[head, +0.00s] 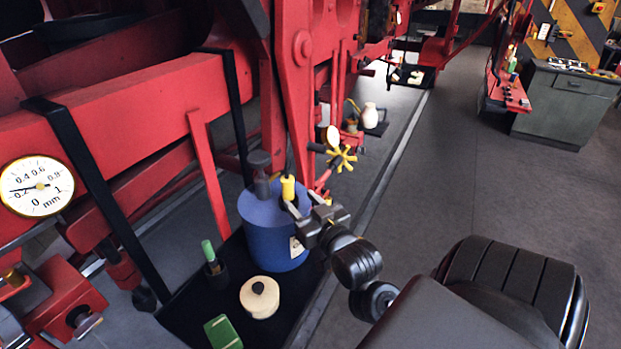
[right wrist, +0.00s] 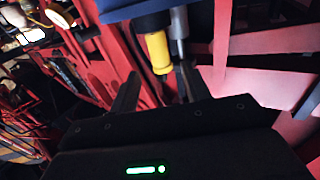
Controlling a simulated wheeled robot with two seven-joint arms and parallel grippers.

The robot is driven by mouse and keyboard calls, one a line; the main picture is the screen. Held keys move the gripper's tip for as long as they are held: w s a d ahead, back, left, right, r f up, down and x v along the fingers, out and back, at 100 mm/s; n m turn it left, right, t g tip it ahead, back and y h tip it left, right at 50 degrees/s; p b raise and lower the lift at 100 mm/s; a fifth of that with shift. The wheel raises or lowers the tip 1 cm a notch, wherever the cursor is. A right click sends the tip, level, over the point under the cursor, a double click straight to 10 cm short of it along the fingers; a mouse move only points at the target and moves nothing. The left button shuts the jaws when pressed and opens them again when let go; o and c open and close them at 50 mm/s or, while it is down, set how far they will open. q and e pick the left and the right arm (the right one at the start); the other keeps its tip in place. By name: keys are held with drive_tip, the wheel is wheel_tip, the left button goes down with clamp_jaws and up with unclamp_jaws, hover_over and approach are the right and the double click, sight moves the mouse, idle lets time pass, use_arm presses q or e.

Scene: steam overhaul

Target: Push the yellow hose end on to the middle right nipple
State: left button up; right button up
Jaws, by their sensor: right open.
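In the right wrist view the yellow hose end (right wrist: 158,52) shows just past the fingers, beside a grey metal cylinder. My right gripper (head: 303,204) is open, with its fingers pointing at the yellow piece from the right. In the right wrist view its two dark fingers (right wrist: 157,86) are apart, and I cannot tell whether the yellow piece lies between their tips. I cannot make out the middle right nipple. My left gripper is not in view.
A yellow star-shaped handwheel (head: 342,158) is close behind my right gripper. A cream round pot (head: 260,297) and a green-topped item (head: 209,252) stand on the black mat (head: 185,305). Red frame beams fill the left.

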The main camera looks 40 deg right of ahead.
sight(291, 189)
drive_tip(key=x, duration=0.3)
drive_tip(key=shift+w+d+r, duration=0.1)
drive_tip(key=shift+w, duration=0.3)
drive_tip(key=shift+p+x, duration=0.35)
drive_tip(key=shift+x, duration=0.55)
drive_tip(key=c, duration=1)
wheel_tip(291, 189, up, 4)
drive_tip(key=p, duration=0.5)
drive_tip(key=shift+r, duration=0.15)
drive_tip(key=shift+r+p, duration=0.35)
drive_tip(key=shift+r, duration=0.45)
